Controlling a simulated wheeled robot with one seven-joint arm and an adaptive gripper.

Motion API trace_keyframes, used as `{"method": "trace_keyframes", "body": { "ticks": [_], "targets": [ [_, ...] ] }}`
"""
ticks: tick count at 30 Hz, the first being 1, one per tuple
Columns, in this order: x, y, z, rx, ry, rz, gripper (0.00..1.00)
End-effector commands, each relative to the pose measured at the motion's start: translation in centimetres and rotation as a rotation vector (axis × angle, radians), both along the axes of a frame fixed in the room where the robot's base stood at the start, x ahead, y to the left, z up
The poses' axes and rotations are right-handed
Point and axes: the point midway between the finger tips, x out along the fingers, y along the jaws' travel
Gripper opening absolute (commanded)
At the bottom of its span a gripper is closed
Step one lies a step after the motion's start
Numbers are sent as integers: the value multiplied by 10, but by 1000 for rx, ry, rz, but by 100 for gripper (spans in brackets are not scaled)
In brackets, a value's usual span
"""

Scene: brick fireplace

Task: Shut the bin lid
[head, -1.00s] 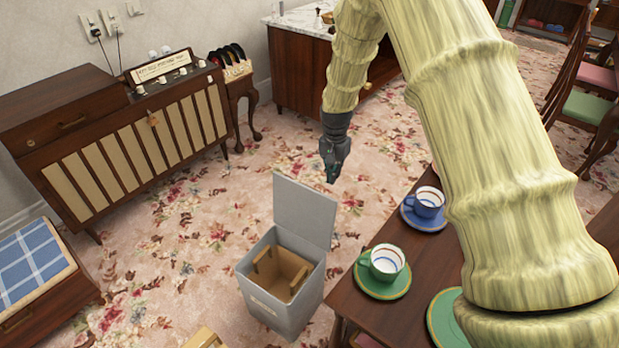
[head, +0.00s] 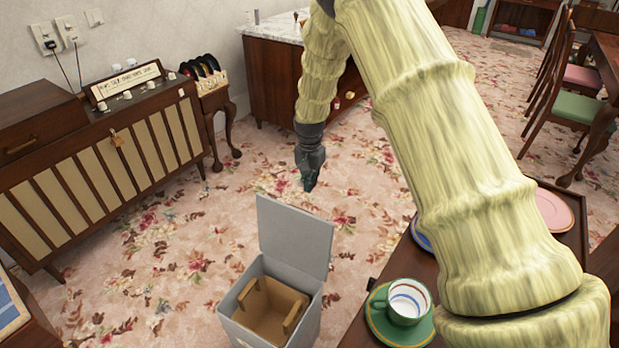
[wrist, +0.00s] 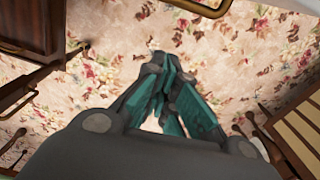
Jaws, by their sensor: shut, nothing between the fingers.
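The grey bin (head: 272,312) stands on the floral carpet at the lower middle of the head view. Its lid (head: 294,236) is open and stands upright at the bin's far edge. A brown box-like insert (head: 268,312) shows inside the bin. My gripper (head: 309,187) hangs pointing down above the carpet, beyond the lid in the picture and apart from it. It is shut and empty. In the wrist view the gripper's teal-padded fingers (wrist: 166,70) come together over the carpet, and the bin cannot be made out there.
A table with a green cup (head: 403,300) on a saucer stands right of the bin. A slatted radio cabinet (head: 100,170) is at the left, with a small record stand (head: 212,98) beside it. A marble-topped cabinet (head: 285,80) is behind. Carpet lies clear around my gripper.

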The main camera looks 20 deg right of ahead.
Motion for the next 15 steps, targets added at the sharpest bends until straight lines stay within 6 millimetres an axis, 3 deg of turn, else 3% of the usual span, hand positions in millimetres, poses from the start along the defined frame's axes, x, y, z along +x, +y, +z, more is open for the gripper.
{"method": "trace_keyframes", "body": {
  "ticks": [12, 15],
  "targets": [
    [1, -2, -59, 0, 0, -1, 0],
    [-7, 8, -50, 0, -1, 1, 0]
  ]
}}
